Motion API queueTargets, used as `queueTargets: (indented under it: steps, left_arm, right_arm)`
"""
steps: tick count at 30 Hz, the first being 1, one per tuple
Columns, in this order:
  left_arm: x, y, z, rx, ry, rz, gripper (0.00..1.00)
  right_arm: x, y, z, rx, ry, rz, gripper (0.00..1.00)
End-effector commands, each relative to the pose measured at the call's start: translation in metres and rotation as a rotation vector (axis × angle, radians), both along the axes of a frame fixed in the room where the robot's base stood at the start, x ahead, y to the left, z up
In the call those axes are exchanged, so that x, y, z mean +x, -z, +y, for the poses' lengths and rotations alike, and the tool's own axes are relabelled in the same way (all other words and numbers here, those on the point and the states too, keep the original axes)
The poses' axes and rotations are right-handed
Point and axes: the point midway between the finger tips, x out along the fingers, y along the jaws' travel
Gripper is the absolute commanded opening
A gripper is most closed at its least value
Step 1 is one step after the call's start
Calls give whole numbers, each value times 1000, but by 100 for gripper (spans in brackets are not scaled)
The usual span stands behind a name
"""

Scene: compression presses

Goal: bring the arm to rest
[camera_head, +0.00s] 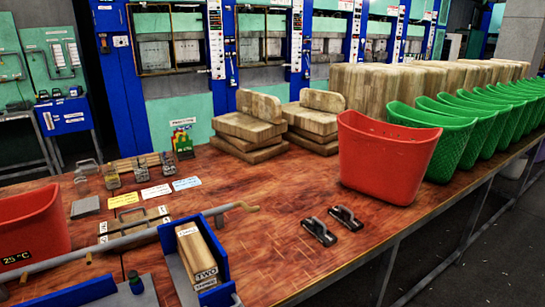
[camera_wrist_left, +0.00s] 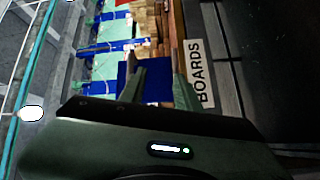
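My left gripper (camera_wrist_left: 160,88) shows only in the left wrist view. Its two fingers stand apart, and I see nothing held between them. Blue and pale green machine parts and stacked wooden pieces show beyond the fingers, at a distance. Neither arm shows in the head view, and my right gripper is in no view.
The brown worktable (camera_head: 270,215) carries a red bin (camera_head: 385,160), green baskets (camera_head: 440,135), wooden blocks (camera_head: 250,120) and two black clamps (camera_head: 320,231). A blue vise-like fixture (camera_head: 190,262) holds a block marked TWO. Blue-framed presses (camera_head: 175,50) stand behind. A BOARDS sign (camera_wrist_left: 199,75) is close.

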Motion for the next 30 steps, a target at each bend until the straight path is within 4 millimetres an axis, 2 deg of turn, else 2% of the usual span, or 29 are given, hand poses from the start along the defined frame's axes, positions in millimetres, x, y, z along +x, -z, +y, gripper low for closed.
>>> queueTargets:
  steps: [1,4,6,8,9,11,12,14,15,19,21,24,27,30]
  left_arm:
    - [-2,30,2,82,5,50,33]
    - [-15,102,10,294,36,168,33]
    - [-31,154,17,446,74,261,33]
    - [-49,195,24,567,116,340,33]
    - [-63,223,29,644,148,394,33]
    - [-88,261,37,754,204,474,33]
    - [-106,285,42,823,245,528,33]
    - [-137,319,51,921,316,610,33]
    - [-159,340,56,981,368,663,33]
    - [-238,394,71,1149,559,824,33]
    - [-277,413,77,1215,662,892,33]
    - [-323,430,84,1280,789,966,33]
    - [-353,438,87,1316,876,1007,33]
    - [-367,441,89,1331,917,1026,33]
  right_arm:
    - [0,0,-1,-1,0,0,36]
    - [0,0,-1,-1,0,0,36]
    - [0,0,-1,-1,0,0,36]
    - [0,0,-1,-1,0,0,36]
    - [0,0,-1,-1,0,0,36]
    - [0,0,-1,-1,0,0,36]
    - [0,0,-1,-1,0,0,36]
    - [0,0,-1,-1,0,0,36]
    - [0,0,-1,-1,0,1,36]
    - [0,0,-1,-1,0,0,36]
    - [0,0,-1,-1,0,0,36]
    - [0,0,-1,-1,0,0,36]
    - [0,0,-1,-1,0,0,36]
    - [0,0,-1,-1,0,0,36]
